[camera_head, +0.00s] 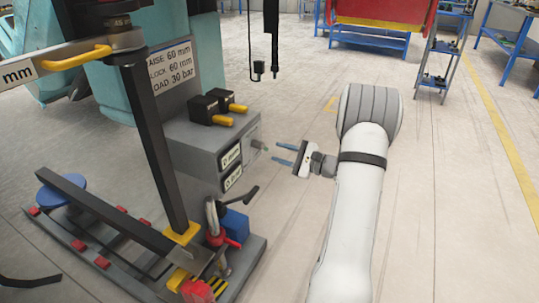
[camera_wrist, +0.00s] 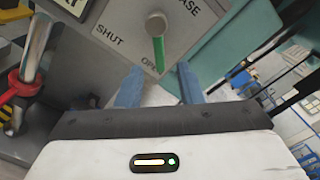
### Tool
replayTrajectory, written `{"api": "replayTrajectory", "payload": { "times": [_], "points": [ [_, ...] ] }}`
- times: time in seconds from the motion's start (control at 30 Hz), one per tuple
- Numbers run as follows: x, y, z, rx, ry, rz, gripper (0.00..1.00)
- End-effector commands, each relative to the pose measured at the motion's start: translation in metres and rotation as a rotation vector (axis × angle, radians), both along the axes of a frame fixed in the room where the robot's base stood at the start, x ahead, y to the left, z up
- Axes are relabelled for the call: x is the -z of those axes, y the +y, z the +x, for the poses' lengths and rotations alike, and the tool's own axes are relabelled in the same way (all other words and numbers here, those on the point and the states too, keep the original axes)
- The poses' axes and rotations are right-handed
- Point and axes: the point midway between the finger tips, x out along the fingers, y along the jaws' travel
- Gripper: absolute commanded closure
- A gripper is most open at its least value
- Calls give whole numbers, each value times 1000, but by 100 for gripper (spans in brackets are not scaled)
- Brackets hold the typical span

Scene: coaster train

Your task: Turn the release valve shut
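The release valve shows in the wrist view as a round grey hub with a green lever (camera_wrist: 159,54) on a grey plate (camera_wrist: 112,20). The lever points down at the partly hidden word OPEN; SHUT is printed to its left. In the head view the valve (camera_head: 257,144) is a small stub on the right side of the grey box. My gripper (camera_head: 275,154) is just right of it, its two blue fingers pointing at the box. In the wrist view my gripper (camera_wrist: 160,85) is open and empty, fingers apart on either side below the lever's tip. No contact is visible.
The grey box (camera_head: 198,140) carries black blocks with yellow handles (camera_head: 236,107) on top. A black post (camera_head: 150,140) and a red-collared lever (camera_head: 212,215) stand left. A black pendant (camera_head: 271,40) hangs behind.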

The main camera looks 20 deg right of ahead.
Motion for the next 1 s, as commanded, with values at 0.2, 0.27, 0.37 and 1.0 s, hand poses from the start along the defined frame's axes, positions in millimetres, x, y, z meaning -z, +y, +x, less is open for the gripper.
{"api": "replayTrajectory", "payload": {
  "times": [0.2, 0.27, 0.37, 1.0],
  "points": [
    [2, 21, 26, -3, 0, -2, 66],
    [2, 24, 31, -1, 0, -2, 66],
    [1, 28, 35, -1, 1, -1, 66],
    [0, 28, 36, 1, 2, -2, 96]
  ]
}}
